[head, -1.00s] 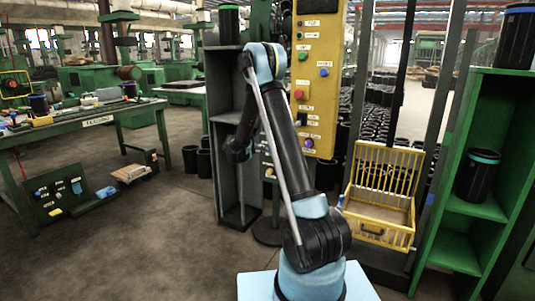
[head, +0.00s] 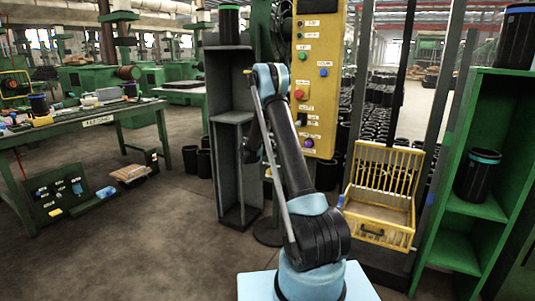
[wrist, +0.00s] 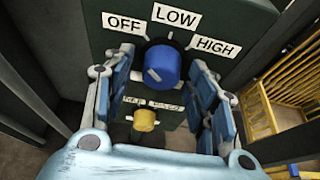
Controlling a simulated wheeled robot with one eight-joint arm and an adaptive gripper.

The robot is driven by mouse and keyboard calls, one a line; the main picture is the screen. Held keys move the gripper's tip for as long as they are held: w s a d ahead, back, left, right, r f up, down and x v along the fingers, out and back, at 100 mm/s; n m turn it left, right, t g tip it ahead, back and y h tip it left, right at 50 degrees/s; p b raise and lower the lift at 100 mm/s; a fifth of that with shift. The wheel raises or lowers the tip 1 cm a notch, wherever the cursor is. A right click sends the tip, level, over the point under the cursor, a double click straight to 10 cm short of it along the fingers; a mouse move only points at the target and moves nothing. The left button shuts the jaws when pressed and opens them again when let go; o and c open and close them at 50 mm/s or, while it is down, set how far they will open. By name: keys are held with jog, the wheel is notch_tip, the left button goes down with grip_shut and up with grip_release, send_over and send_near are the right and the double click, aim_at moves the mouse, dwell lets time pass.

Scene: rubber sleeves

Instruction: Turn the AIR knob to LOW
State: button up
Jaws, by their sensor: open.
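A blue round knob (wrist: 162,66) sits on a dark panel (wrist: 238,14) in the wrist view, under white labels OFF, LOW and HIGH. A short pale mark shows on the lower left of its face. No AIR label is readable here. My gripper (wrist: 164,84) is open, with one blue-padded finger left of the knob and one right of it. Gaps show between the fingers and the knob, and nothing is held. A small yellow knob (wrist: 145,120) sits below, beside a partly hidden label. In the head view my arm hides most of the gripper and the blue knob.
A yellow control panel (head: 312,130) with buttons stands behind my arm. A yellow wire basket (head: 379,222) is to its right; its bars also show in the wrist view (wrist: 275,85). A grey shelf (head: 228,117) stands left, a green shelf (head: 477,206) far right.

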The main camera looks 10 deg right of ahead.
jog(key=c, duration=1)
jog(key=shift+m, duration=0.3)
jog(key=shift+s+d+m+t+y, duration=0.1)
jog(key=shift+m+t+y, duration=0.65)
jog(key=shift+m, duration=0.6)
jog(key=shift+d+m+t+y, duration=0.1)
jog(key=shift+m+t+y, duration=0.65)
jog(key=shift+m, duration=0.6)
